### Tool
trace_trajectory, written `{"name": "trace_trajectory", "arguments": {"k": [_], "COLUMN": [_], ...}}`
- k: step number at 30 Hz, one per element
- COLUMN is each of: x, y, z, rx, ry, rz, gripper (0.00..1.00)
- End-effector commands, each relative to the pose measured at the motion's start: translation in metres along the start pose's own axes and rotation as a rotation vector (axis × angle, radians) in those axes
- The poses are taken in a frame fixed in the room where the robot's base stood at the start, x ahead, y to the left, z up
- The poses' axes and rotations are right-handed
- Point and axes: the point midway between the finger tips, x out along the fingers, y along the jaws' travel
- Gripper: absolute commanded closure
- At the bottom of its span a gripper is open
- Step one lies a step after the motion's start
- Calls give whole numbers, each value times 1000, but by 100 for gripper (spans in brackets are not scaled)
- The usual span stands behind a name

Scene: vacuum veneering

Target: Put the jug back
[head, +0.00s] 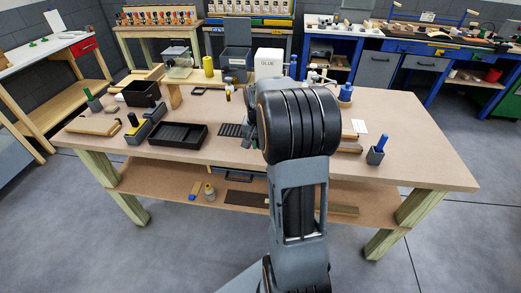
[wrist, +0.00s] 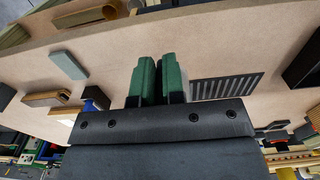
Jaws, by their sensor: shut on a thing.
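A white container marked GLUE (head: 268,62), the only thing here that looks like the jug, stands at the back of the workbench, partly behind my arm. My gripper (wrist: 159,66) shows in the wrist view with two green fingers close together over the bench. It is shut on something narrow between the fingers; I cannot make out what. In the head view my arm mostly hides the gripper and whatever it holds.
The workbench (head: 420,165) has bare room at its right front. A slotted dark plate (wrist: 226,87) lies beside my gripper. A black tray (head: 178,135) and a grey holder (head: 138,132) are at left. A grey cup with a blue handle (head: 376,154) stands at right.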

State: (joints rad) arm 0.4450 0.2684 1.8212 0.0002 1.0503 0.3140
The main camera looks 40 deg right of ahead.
Motion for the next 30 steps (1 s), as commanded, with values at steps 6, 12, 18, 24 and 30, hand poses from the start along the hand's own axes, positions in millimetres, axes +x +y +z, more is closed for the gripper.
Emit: {"name": "trace_trajectory", "arguments": {"k": [6, 12, 18, 24, 30], "x": [11, 37, 44, 45, 47], "y": [5, 6, 6, 6, 6], "z": [-8, -10, -10, -10, -10], "rx": [0, -1, -1, -1, -1], "ry": [0, -1, 2, 2, 1], "rz": [0, 0, -1, -1, 0], "gripper": [100, 100, 100, 100, 84]}}
